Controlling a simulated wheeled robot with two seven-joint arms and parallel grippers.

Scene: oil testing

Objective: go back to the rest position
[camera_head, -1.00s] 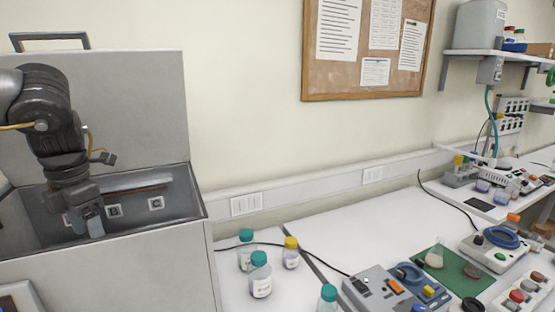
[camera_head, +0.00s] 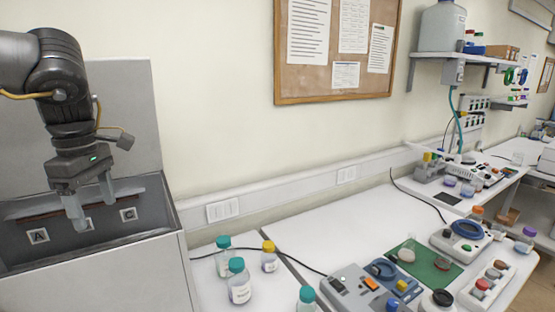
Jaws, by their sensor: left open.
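My left gripper (camera_head: 92,208) hangs from the left arm in the head view, pointing down over the opening of a grey box (camera_head: 110,265). Its two fingers are apart and nothing shows between them. The fingertips overlap the box's back inner wall, which bears plates marked A (camera_head: 38,236) and C (camera_head: 128,215); a finger partly covers the plate between them. The box's lid (camera_head: 125,130) stands open behind the arm. My right gripper is not in view.
Bottles with teal caps (camera_head: 239,287) and one with a yellow cap (camera_head: 269,260) stand on the white bench right of the box. Devices (camera_head: 365,290) and a green mat (camera_head: 432,262) lie farther right.

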